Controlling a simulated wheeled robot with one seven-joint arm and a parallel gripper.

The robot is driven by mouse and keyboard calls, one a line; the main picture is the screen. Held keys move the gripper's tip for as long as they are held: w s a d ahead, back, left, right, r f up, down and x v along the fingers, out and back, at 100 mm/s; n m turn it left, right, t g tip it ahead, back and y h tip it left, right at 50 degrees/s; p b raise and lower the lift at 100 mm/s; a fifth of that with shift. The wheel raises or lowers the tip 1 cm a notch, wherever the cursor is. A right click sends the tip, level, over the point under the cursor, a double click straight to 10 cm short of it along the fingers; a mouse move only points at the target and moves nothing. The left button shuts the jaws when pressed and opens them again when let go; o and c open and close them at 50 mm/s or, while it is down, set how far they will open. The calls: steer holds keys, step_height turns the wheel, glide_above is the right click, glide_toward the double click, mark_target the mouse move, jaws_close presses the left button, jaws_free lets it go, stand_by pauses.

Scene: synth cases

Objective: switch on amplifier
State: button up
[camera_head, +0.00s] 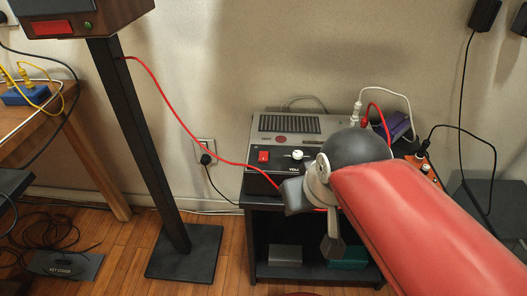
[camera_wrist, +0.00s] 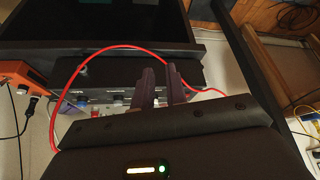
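The amplifier (camera_head: 290,126) is a grey box with a vented top and a dark front, on a low black stand. I cannot tell the switch's position. My arm comes in from the right and its end is in front of the amplifier's lower right, hiding part of it. In the wrist view my gripper (camera_wrist: 161,78) has two purple-grey fingers with a narrow empty gap, near a dark front panel with knobs (camera_wrist: 118,99).
A red cable (camera_head: 176,108) runs from the box on the black pole (camera_head: 140,130) to the amplifier's front, behind my arm. An orange device (camera_head: 425,168) with a black plug is to the right. The stand (camera_head: 250,225) has a lower shelf. Cables lie on the floor at left.

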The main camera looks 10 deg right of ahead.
steer(key=w+r+n+g, duration=0.1)
steer(key=w+r+n, duration=0.1)
steer(key=w+r, duration=0.1)
steer(key=w+r+n+g+b, duration=0.1)
steer(key=w+r+n, duration=0.1)
steer(key=w, duration=0.1)
steer(key=w+a+r+n+g, duration=0.1)
steer(key=w+r+n, duration=0.1)
steer(key=w+r, duration=0.1)
steer(key=shift+w+a+r+n, duration=0.1)
steer(key=shift+w+r+n, duration=0.25)
steer(key=shift+n, duration=0.05)
jaws_close()
step_height(320, 180, up, 4)
steer(key=f+n+g+b, duration=0.1)
steer(key=n+g+b, duration=0.15)
steer(key=n, duration=0.35)
glide_above(263, 159)
steer(key=d, duration=0.1)
steer(key=shift+w+a+r+n+g+p, duration=0.1)
steer(key=shift+w+r+n+g+p, duration=0.2)
steer(key=shift+w, duration=0.2)
steer(key=shift+w+a+r+n+g+p, duration=0.1)
steer(key=shift+w+r+n+g, duration=0.05)
steer(key=shift+w+n+g, duration=0.25)
steer(key=shift+f, duration=0.1)
